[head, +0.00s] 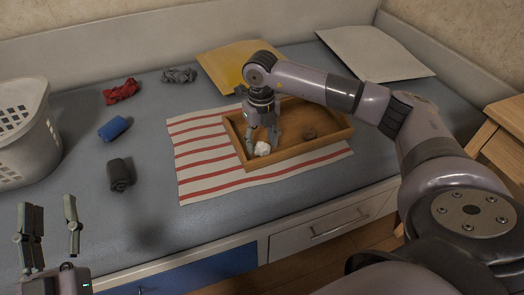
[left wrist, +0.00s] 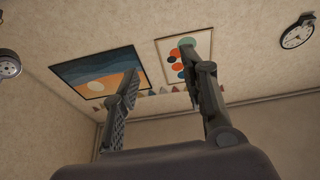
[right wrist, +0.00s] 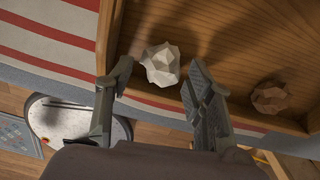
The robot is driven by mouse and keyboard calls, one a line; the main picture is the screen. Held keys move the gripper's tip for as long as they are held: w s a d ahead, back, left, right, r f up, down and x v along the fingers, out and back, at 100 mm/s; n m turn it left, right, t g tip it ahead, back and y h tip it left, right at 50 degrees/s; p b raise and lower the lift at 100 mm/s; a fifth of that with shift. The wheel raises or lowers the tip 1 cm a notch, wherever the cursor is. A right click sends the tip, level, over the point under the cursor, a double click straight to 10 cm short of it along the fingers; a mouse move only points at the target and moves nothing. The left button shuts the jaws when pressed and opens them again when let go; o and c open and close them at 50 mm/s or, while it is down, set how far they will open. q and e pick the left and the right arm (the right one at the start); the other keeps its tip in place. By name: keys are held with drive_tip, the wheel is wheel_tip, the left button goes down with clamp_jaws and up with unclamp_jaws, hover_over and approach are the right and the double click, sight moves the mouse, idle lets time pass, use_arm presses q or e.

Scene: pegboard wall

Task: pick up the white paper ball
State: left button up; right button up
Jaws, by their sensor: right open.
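The white paper ball (head: 262,149) lies in the left part of a wooden tray (head: 335,138), near its front wall. My right gripper (head: 263,143) points down into the tray right at the ball. In the right wrist view the white ball (right wrist: 161,63) shows just beyond and between the tips of my right gripper (right wrist: 158,82), whose fingers are apart. I cannot tell whether a finger touches it. A brown crumpled ball (right wrist: 270,97) lies further right in the tray. My left gripper (head: 52,225) is open and empty at the lower left; it also shows in the left wrist view (left wrist: 160,80).
The tray stands on a red-striped cloth (head: 200,165) on a grey-blue mattress. A white basket (head: 25,130) is at the left. Rolled cloths in red (head: 122,91), grey (head: 179,75), blue (head: 114,128) and black (head: 119,174) lie between. A yellow envelope (head: 225,65) and a white pillow-like sheet (head: 375,52) lie behind.

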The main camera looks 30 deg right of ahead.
use_arm(q)
drive_tip(key=shift+s+r+t+h+b, duration=0.1)
drive_tip(key=shift+s+r+t+h, duration=0.15)
drive_tip(key=shift+r+t, duration=0.3)
drive_tip(key=shift+s+r+t+h+b, duration=0.15)
drive_tip(key=shift+s+r+t, duration=0.2)
drive_tip(key=shift+r, duration=0.35)
drive_tip(key=shift+s+r+t+h+b, duration=0.1)
drive_tip(key=shift+s+r+t+h, duration=0.2)
drive_tip(key=shift+r, duration=0.35)
use_arm(e)
drive_tip(key=shift+f, duration=1.3)
drive_tip(key=shift+c, duration=0.5)
drive_tip(key=c, duration=0.3)
